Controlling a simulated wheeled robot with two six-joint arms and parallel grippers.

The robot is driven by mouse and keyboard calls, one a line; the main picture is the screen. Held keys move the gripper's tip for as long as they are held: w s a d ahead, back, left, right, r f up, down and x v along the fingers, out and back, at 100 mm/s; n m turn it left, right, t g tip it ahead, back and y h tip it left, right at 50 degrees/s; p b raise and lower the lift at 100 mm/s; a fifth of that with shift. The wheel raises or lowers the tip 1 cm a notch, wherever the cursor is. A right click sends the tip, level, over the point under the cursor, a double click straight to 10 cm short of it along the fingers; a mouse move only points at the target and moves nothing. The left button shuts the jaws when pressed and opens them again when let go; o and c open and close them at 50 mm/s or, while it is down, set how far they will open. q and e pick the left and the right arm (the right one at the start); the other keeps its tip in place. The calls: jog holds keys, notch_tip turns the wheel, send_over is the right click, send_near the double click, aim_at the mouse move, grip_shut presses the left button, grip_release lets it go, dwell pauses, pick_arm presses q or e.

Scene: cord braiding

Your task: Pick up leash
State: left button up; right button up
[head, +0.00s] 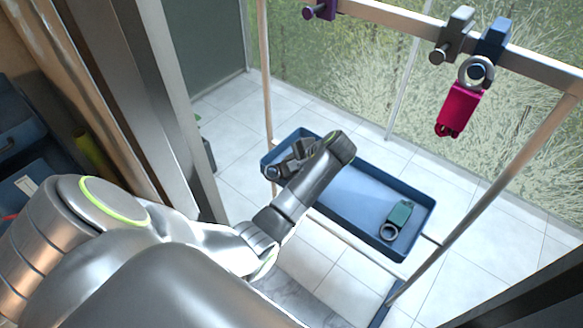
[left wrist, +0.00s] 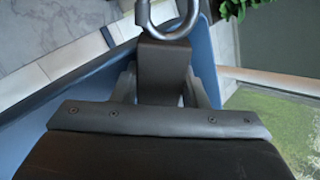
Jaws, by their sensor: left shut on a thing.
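My left gripper (head: 283,166) is over the left end of the blue tray (head: 352,236). In the left wrist view the gripper (left wrist: 165,95) is shut on a dark leash handle (left wrist: 163,62), with a metal ring (left wrist: 166,18) at its far end. The head view shows the ring (head: 271,172) near the tray's left corner; my wrist hides most of this leash. A teal leash (head: 398,217) with a grey ring lies at the tray's right end. A magenta leash (head: 457,112) hangs by its ring from the blue hook (head: 491,42). My right gripper is not in view.
The tray sits low in a metal rack with slim posts (head: 475,198) and a top rail (head: 400,18). A grey hook (head: 455,35) and a purple hook (head: 319,10) are on the rail. The middle of the tray is clear. A glass wall stands behind.

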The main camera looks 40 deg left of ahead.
pick_arm(q)
grip_shut()
jog(key=shift+r, duration=0.3)
notch_tip(320, 180, up, 8)
jog(key=p, duration=0.2)
jog(key=shift+r+p, duration=0.1)
jog(key=shift+p, duration=0.2)
jog(key=shift+r+p, duration=0.5)
jog(key=shift+r, duration=0.15)
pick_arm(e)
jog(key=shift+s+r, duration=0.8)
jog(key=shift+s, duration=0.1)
